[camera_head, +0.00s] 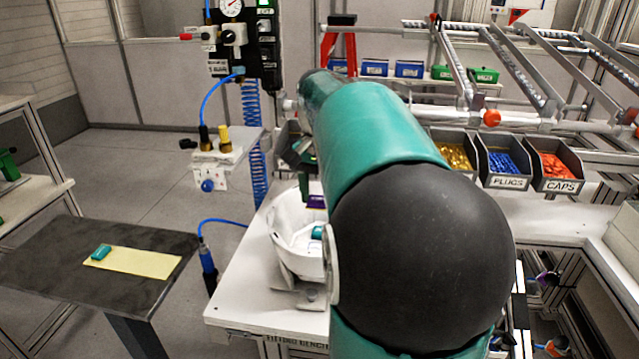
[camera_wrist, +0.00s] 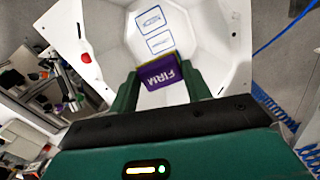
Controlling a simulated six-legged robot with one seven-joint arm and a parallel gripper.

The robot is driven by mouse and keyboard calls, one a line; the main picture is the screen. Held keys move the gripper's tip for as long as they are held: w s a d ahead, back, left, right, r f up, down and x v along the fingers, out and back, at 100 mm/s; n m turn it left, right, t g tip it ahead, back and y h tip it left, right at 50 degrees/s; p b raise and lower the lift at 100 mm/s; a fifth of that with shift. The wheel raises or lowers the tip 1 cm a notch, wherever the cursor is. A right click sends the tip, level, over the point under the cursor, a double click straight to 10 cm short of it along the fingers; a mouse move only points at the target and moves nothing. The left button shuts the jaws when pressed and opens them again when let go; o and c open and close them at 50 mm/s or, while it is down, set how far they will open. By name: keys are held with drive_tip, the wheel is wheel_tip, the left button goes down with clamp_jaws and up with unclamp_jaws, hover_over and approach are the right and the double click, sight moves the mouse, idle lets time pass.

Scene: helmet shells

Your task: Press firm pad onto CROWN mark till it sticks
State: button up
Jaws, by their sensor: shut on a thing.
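The white helmet shell (camera_head: 284,238) stands open on the white bench in the head view. Its pale inside wall (camera_wrist: 205,45) fills the upper wrist view, with two blue-outlined marks, an upper one (camera_wrist: 150,19) and a lower one (camera_wrist: 160,43). Their lettering is too small to read, so I cannot tell which is CROWN. My gripper (camera_wrist: 161,80) is shut on a purple pad (camera_wrist: 159,78) lettered FIRM, with a yellowish far edge. The pad is over the shell's inside, just below the lower mark in the picture. I cannot tell whether it touches the wall.
My arm covers much of the bench in the head view. A teal block (camera_head: 102,252) lies on a yellow sheet (camera_head: 140,261) on a dark side table. Bins of blue plugs (camera_head: 505,162) and orange caps (camera_head: 557,165) stand behind. Blue coiled hose (camera_wrist: 275,115) hangs beside the shell.

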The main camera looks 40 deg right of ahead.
drive_tip(key=shift+f, duration=5.9)
drive_tip(key=shift+f, duration=0.35)
drive_tip(key=o, duration=1)
drive_tip(key=shift+r, duration=0.1)
wheel_tip(320, 180, up, 14)
drive_tip(key=shift+f, duration=0.15)
